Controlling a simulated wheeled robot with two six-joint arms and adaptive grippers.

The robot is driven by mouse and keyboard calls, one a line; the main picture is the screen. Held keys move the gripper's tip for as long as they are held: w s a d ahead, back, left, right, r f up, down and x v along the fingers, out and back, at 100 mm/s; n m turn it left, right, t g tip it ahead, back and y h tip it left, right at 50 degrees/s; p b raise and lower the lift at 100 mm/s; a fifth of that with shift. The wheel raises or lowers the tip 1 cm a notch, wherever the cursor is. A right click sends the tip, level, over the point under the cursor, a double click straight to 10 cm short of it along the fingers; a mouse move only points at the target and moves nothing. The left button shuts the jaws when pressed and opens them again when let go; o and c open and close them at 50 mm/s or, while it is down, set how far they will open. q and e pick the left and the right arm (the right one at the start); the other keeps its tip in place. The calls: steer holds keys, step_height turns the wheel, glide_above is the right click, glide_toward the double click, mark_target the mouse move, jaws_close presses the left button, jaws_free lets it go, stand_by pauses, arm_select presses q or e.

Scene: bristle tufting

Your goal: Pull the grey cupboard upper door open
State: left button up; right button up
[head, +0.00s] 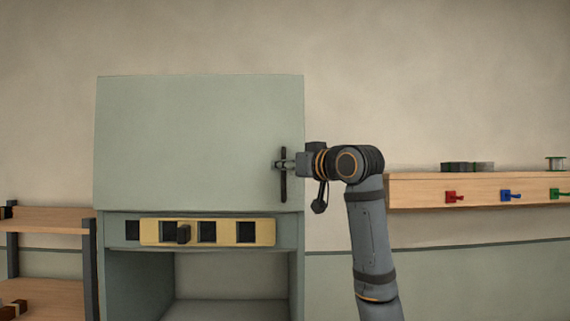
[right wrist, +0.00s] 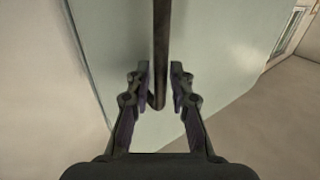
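The grey cupboard's upper door (head: 190,140) is a plain grey-green panel that looks shut in the head view. A dark vertical bar handle (head: 283,185) is near its right edge. My right gripper (head: 280,165) reaches the handle from the right. In the right wrist view, the handle (right wrist: 160,45) passes between the two fingers of my right gripper (right wrist: 160,85), with a narrow gap on each side. The fingers are open around the bar, near its lower end. My left gripper is not in view.
Below the door is a strip with a yellow plate (head: 220,232) and dark square openings, above an open compartment (head: 225,275). A wooden shelf unit (head: 50,225) stands left. At right, a wooden wall shelf (head: 430,190) carries coloured hooks. The area before the door's left half looks clear.

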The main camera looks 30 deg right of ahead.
steer(key=shift+w, duration=0.1)
steer(key=shift+c, duration=0.9)
steer(key=shift+w+f, duration=0.1)
steer(key=shift+w, duration=0.05)
steer(key=shift+c, duration=1.2)
jaws_close()
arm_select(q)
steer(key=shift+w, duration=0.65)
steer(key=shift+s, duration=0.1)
